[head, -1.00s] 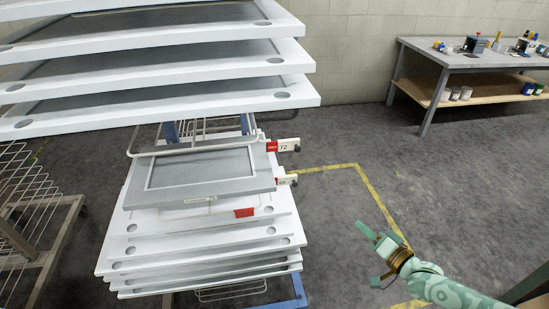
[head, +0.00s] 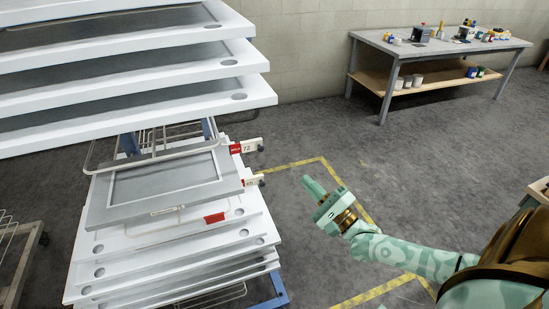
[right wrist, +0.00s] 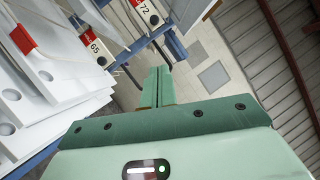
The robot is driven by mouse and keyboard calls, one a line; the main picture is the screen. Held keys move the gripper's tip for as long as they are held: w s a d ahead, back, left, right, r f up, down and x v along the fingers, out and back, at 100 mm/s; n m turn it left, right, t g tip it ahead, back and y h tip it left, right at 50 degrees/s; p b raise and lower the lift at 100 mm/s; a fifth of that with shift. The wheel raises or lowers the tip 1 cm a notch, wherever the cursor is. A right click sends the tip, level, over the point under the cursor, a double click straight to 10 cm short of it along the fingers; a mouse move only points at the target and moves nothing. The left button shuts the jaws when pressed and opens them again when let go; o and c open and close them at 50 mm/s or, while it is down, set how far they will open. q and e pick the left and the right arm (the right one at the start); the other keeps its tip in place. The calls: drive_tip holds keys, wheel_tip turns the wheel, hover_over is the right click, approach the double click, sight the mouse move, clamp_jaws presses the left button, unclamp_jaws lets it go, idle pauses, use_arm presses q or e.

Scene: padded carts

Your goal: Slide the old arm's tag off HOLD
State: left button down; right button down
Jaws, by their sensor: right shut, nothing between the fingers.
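Two white number tags with red sections stick out on the right side of the rack. The upper tag, 72 (head: 248,146), also shows at the top of the right wrist view (right wrist: 145,12). The lower tag, 65 (head: 252,182), is partly hidden in the head view; its red part and dark knob show in the right wrist view (right wrist: 97,48). My left gripper is out of view.
A grey framed panel (head: 165,187) lies over stacked white panels (head: 170,262) with a red label (head: 214,218). Larger white panels (head: 130,80) overhang above. A workbench (head: 440,48) stands at the back right. Floor right of the rack is open, marked with yellow tape (head: 325,165).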

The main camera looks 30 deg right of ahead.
sight(250, 149)
drive_tip(key=w+a+r, duration=0.1)
drive_tip(key=w, duration=0.2)
drive_tip(key=w+a+r, duration=0.2)
drive_tip(key=w, duration=0.1)
drive_tip(key=w+a+r, duration=0.1)
drive_tip(key=w, duration=0.2)
drive_tip(key=shift+w+a+r+p, duration=0.15)
drive_tip(key=shift+w+a+p, duration=0.1)
drive_tip(key=shift+w+p, duration=0.15)
drive_tip(key=a, duration=0.1)
drive_tip(key=a+p, duration=0.1)
drive_tip(key=a, duration=0.1)
drive_tip(key=shift+w+a, duration=0.1)
drive_tip(key=shift+w, duration=0.25)
